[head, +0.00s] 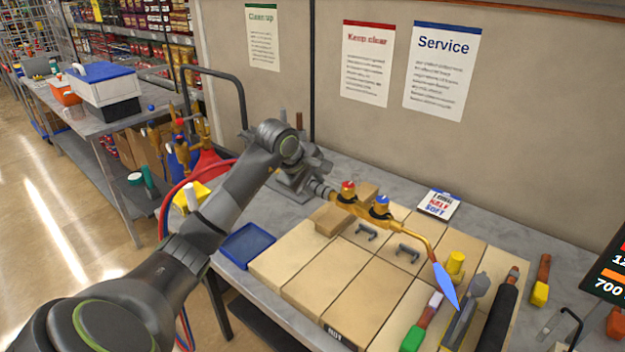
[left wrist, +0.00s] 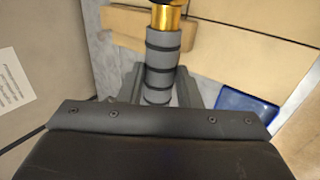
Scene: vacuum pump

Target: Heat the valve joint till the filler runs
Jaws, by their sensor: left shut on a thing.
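My left gripper (head: 306,176) is shut on the grey ribbed handle of a brass torch (head: 352,206). The handle also shows between the fingers in the left wrist view (left wrist: 161,62). The torch has a red and a blue knob, and its bent copper tube points down to the right. A blue flame (head: 445,286) comes from its tip. The flame's end overlaps a grey part with a rounded top (head: 466,312), which may be the valve; I cannot tell whether it touches. No filler can be made out. My right gripper is not in view.
Tan bricks (head: 325,275) cover the bench, with a "HOT" label at the front. A yellow fitting (head: 455,264), a green-ended tool (head: 420,325) and a black cylinder (head: 501,318) lie near the flame. A blue tray (head: 247,246) sits left. A display (head: 612,275) stands at right.

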